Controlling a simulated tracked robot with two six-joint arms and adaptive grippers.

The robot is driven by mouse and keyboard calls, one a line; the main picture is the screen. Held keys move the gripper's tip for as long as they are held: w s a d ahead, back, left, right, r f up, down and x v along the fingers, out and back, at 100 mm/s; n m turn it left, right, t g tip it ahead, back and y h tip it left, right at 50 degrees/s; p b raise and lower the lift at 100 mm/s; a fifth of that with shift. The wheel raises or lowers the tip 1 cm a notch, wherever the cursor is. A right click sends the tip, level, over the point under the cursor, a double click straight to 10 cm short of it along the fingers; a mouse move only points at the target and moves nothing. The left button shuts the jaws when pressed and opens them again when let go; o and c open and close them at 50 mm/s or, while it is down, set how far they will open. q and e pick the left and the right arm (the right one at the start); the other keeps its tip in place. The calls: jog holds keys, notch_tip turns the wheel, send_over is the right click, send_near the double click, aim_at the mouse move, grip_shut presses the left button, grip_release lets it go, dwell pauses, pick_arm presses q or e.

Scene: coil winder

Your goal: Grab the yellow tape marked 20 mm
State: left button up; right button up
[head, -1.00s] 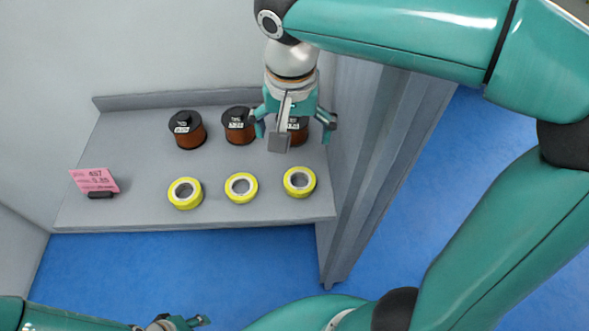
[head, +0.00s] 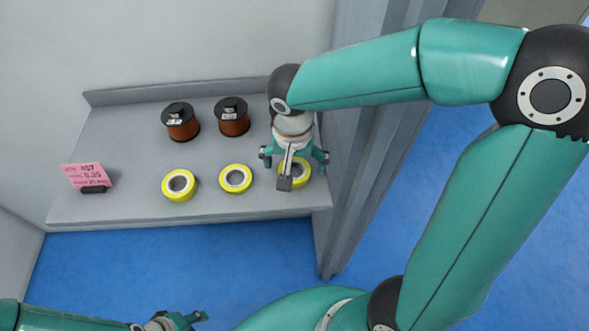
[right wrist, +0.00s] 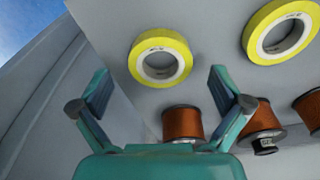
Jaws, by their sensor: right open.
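Three yellow tape rolls with pale cores lie in a row on the grey shelf: a left roll (head: 179,185), a middle roll (head: 236,179) and a right roll (head: 301,174). The right roll is partly hidden by my right gripper (head: 291,168), which is open above it. In the right wrist view the right roll (right wrist: 160,58) lies ahead of the open, empty fingers (right wrist: 160,95), and another roll (right wrist: 281,32) is at the upper right. Small print on the cores is too small to read. My left gripper (head: 188,320) is at the bottom edge, and its finger state is unclear.
Copper wire spools (head: 181,122) (head: 232,117) stand behind the tapes on the shelf (head: 130,150). A pink card (head: 87,176) stands at the left. A grey upright panel (head: 350,170) closes the shelf's right side, close to my right gripper.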

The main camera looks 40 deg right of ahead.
jog(key=shift+w+f, duration=0.1)
jog(key=shift+f, duration=0.7)
jog(key=c, duration=1.2)
jog(key=shift+r, duration=0.1)
